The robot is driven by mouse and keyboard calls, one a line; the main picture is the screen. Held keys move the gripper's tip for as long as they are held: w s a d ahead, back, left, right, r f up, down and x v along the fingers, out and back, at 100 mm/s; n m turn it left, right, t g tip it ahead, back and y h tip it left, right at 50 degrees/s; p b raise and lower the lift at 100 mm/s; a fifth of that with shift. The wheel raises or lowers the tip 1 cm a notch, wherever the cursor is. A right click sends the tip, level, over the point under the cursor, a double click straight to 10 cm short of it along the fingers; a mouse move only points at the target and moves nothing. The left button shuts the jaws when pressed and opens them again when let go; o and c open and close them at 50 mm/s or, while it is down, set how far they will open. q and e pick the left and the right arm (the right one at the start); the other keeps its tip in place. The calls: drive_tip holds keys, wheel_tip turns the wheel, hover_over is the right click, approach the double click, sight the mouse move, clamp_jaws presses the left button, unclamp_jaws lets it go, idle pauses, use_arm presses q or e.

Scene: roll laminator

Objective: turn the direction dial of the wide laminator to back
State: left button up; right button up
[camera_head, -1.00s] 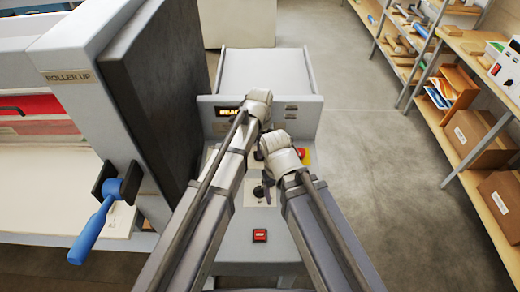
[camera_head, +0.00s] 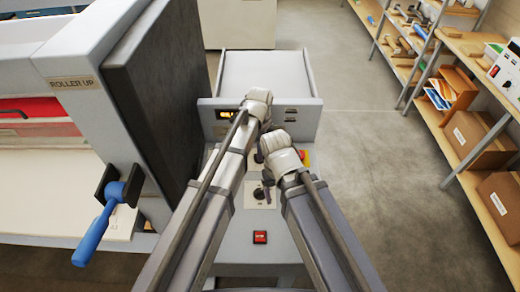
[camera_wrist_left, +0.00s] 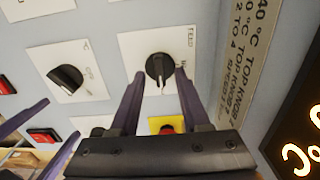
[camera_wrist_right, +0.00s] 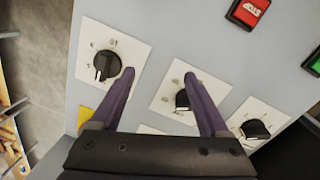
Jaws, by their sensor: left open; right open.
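The wide laminator's control panel (camera_head: 285,215) has several black dials on white plates. In the left wrist view, one black dial (camera_wrist_left: 160,67) with a white pointer lies between the tips of my left gripper (camera_wrist_left: 160,76). The fingers are open, one on each side; contact is not clear. Its label appears to read FEED. Another dial (camera_wrist_left: 67,78) is to the left. My right gripper (camera_wrist_right: 160,75) is open over the panel, with one dial (camera_wrist_right: 105,65) beyond its left fingertip and another (camera_wrist_right: 183,100) by its right finger. I cannot tell which is the direction dial.
A red emergency button (camera_wrist_left: 167,128) on yellow sits near the left gripper. A red button (camera_wrist_right: 250,10) and a green button (camera_wrist_right: 315,62) are on the panel. The dark side wall (camera_head: 155,90) stands close left. Floor at right is clear before the shelves (camera_head: 480,130).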

use_arm(q)
wheel_tip(320, 180, up, 7)
drive_tip(key=p, duration=0.5)
drive_tip(key=shift+f+p, duration=0.2)
drive_tip(key=shift+p, duration=0.2)
drive_tip(key=shift+f, duration=0.1)
